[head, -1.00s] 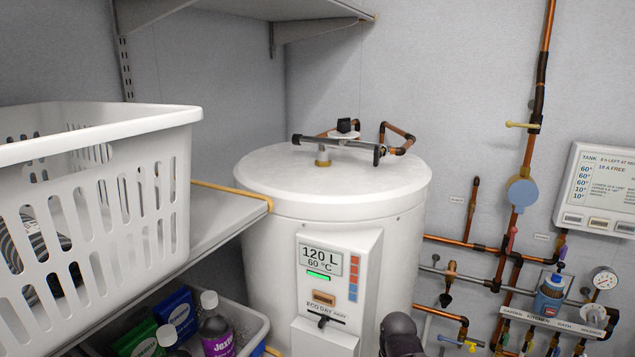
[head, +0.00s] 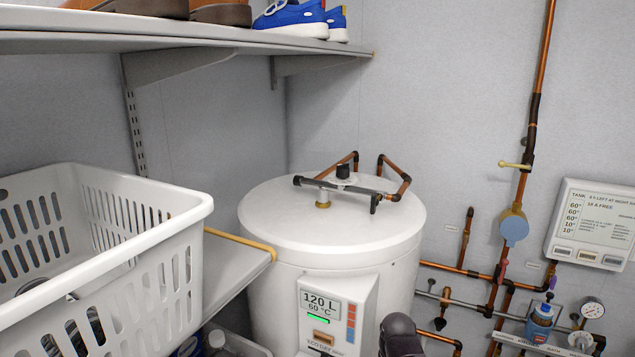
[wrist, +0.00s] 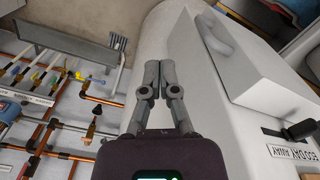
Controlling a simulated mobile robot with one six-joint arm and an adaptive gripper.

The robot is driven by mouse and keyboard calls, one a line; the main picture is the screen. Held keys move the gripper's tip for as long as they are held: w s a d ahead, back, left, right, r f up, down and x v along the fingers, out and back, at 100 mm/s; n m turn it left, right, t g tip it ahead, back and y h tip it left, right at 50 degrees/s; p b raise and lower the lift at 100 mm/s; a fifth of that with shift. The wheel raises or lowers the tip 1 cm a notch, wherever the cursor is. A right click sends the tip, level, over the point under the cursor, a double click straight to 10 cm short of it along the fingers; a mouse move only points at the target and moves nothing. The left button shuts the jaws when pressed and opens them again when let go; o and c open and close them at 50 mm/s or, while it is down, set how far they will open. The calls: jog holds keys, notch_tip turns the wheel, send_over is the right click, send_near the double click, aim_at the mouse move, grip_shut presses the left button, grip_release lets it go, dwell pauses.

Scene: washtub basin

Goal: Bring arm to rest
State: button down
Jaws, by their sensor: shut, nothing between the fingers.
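My gripper (wrist: 160,64) shows in the wrist view with its two grey fingers close together, shut and empty. It is in front of the white water heater, beside the heater's control box (wrist: 235,75). In the head view only a dark rounded part of my arm shows at the bottom edge, before the heater (head: 330,225); the fingers are out of sight there.
A white laundry basket (head: 150,262) stands on a shelf at left. An upper shelf (head: 190,42) holds shoes. Copper pipes with valves (head: 515,228) and a tank panel (head: 590,225) cover the right wall. The heater's top carries pipe fittings (head: 345,183).

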jog(key=shift+r+p, duration=1.55)
jog(key=shift+r, duration=0.65)
